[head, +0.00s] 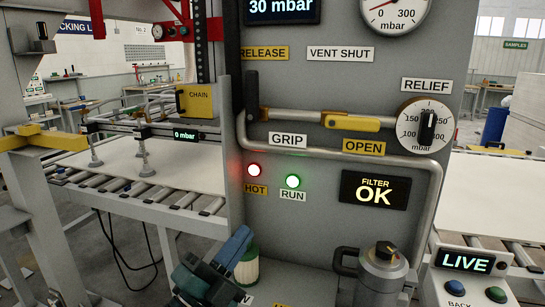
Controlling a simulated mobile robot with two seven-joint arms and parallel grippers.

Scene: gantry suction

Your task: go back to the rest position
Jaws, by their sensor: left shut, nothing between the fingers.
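My left gripper (238,243), dark with blue parts, is low in the head view, left of centre. It is shut and empty. It is in front of the lower part of a grey control panel (330,235) and partly covers a green and cream cylinder (247,268). I cannot tell the exact gap between the gripper and the cylinder. My right gripper is not in view.
The panel has a lever with a yellow handle (353,122) and a relief dial (426,125). A grey canister (382,275) stands at the lower right, near a button box (470,285). A roller conveyor (180,197) with a pale sheet (185,165) lies at left.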

